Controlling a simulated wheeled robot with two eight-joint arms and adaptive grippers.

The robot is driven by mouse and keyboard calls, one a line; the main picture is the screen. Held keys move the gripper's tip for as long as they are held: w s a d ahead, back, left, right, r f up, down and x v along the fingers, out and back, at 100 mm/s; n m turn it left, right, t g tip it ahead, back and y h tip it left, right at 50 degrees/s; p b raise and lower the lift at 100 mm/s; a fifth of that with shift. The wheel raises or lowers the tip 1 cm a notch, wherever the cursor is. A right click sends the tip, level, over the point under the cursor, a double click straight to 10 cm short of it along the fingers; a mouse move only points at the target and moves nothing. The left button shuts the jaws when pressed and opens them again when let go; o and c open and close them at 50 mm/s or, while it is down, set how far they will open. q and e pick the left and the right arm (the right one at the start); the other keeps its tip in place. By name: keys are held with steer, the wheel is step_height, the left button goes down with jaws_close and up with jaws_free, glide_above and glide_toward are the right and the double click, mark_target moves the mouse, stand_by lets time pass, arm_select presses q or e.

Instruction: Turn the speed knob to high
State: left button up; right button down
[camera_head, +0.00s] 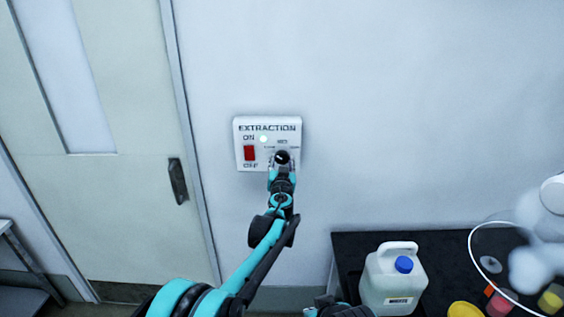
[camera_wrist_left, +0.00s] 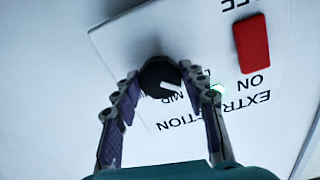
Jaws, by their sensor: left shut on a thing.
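A white EXTRACTION panel (camera_head: 245,122) is on the wall, with a red ON/OFF switch (camera_head: 250,153) at its left and a small light (camera_head: 263,139) lit. The black speed knob (camera_head: 282,155) is at its lower right. My left gripper (camera_head: 281,163) is shut on the knob. In the left wrist view the knob (camera_wrist_left: 158,75) sits between the two fingertips, its white pointer line facing right in that picture. The setting marks around it are partly hidden by the fingers. Of my right gripper (camera_head: 338,309), only a dark part shows at the bottom edge; its jaws cannot be made out.
A door with a dark handle (camera_head: 178,181) is left of the panel. At the lower right a black bench (camera_head: 352,248) holds a white jug with a blue cap (camera_head: 404,264), a yellow item (camera_head: 464,310) and a clear round vessel. The wall around the panel is bare.

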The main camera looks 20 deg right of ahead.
arm_select(q)
steer(key=m, duration=0.5)
steer(key=m+p, duration=0.1)
steer(key=m, duration=0.4)
steer(key=shift+a+r+m, duration=0.1)
steer(key=shift+m, duration=0.3)
steer(key=m, duration=0.5)
steer(key=shift+m, duration=0.3)
steer(key=m, duration=0.5)
steer(key=shift+r+m, duration=0.1)
steer(key=shift+m, duration=0.2)
steer(key=o, duration=1.2)
steer(key=shift+c, duration=0.2)
